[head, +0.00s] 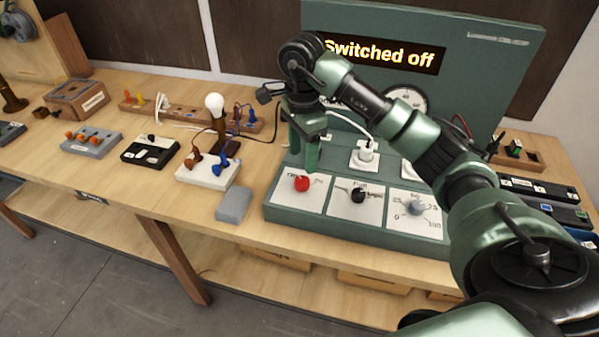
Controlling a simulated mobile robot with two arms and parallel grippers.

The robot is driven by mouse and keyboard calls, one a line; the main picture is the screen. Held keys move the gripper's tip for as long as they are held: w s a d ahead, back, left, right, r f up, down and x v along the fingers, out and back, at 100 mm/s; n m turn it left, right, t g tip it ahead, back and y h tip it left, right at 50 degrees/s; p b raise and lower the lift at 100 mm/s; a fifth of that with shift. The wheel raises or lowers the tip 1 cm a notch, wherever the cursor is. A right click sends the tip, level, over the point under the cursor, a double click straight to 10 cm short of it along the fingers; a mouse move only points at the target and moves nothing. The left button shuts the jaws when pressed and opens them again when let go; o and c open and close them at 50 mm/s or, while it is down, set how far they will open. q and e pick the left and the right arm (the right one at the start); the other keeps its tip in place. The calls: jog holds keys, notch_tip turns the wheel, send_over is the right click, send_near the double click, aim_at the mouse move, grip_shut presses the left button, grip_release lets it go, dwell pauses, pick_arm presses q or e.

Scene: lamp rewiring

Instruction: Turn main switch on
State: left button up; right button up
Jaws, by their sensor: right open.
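The green control console (340,228) stands on the bench, and its upright panel has a lit display (385,54) reading "Switched off". Along the console's front are a red knob (302,183), a black knob (358,195) and a grey knob (417,207), each on a white plate. The small labels are too blurred to tell which knob is the main switch. My right gripper (304,157) is open and points down just behind and above the red knob, apart from it. My right arm hides part of the panel and the console's right side. My left gripper is out of view.
A bulb (214,104) stands behind a white block (207,172) with brown and blue clips. A grey block (234,205) lies left of the console. A black box (150,151) and a grey box (91,141) sit farther left. The bench's front left edge is clear.

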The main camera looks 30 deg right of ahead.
aim_at(302, 180)
jog(key=shift+f+p, duration=0.65)
jog(key=shift+f, duration=2.95)
grip_shut()
